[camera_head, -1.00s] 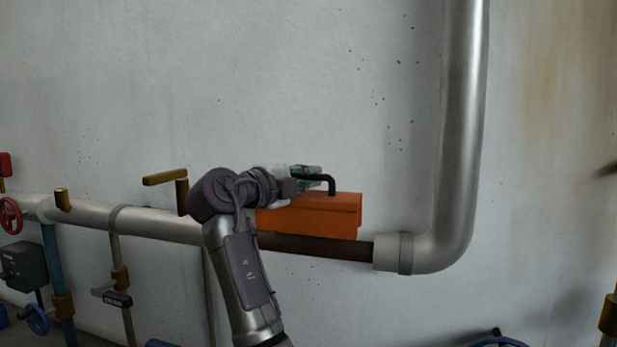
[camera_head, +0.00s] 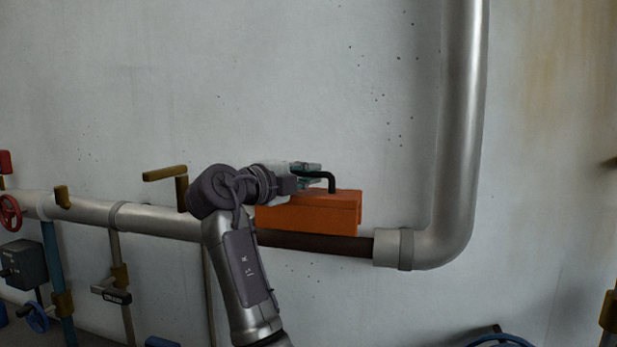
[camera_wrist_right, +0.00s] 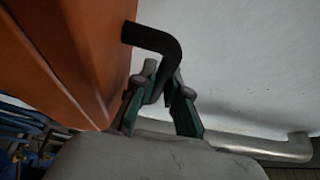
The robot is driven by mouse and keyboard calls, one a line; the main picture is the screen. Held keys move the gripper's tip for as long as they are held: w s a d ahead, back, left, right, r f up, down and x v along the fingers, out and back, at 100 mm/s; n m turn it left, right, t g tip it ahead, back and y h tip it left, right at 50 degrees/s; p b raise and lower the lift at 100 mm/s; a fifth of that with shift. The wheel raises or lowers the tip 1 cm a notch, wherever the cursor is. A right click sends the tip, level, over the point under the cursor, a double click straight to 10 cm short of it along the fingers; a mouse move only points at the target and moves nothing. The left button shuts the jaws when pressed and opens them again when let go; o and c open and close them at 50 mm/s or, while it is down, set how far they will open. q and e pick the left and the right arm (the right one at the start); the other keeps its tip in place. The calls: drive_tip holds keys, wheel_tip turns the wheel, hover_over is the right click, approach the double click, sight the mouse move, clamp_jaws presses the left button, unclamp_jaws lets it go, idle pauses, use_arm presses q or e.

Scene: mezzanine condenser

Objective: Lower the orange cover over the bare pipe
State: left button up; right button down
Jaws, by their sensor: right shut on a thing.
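The orange cover (camera_head: 312,215) is a box-like piece with a black handle (camera_head: 331,181) on top. In the head view it sits at or just above the dark brown bare pipe (camera_head: 330,244), which shows below its lower edge; I cannot tell whether they touch. My right gripper (camera_head: 312,177) is shut on the black handle. In the right wrist view, the green-padded fingers (camera_wrist_right: 160,108) close around the handle (camera_wrist_right: 155,42), with the cover (camera_wrist_right: 70,50) at the left. My right arm hides the cover's left end. My left gripper is not in view.
A silver pipe (camera_head: 160,219) runs left, and a grey collar (camera_head: 392,248) joins the bare pipe to an elbow and tall riser (camera_head: 460,130). A brass lever (camera_head: 166,175) stands left of my wrist. A red wheel (camera_head: 10,212) and grey box (camera_head: 24,263) are far left. The wall above is clear.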

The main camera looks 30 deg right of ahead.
sight(308, 207)
drive_tip(key=shift+b, duration=0.45)
idle(1.1)
drive_tip(key=shift+f, duration=0.15)
idle(0.3)
drive_tip(key=shift+f+b, duration=0.35)
drive_tip(key=shift+b, duration=0.15)
drive_tip(key=shift+f+b, duration=2.55)
drive_tip(key=shift+f, duration=0.25)
drive_tip(key=c, duration=1.1)
unclamp_jaws()
drive_tip(key=shift+r, duration=0.1)
drive_tip(key=shift+a, duration=0.1)
drive_tip(key=v, duration=1.2)
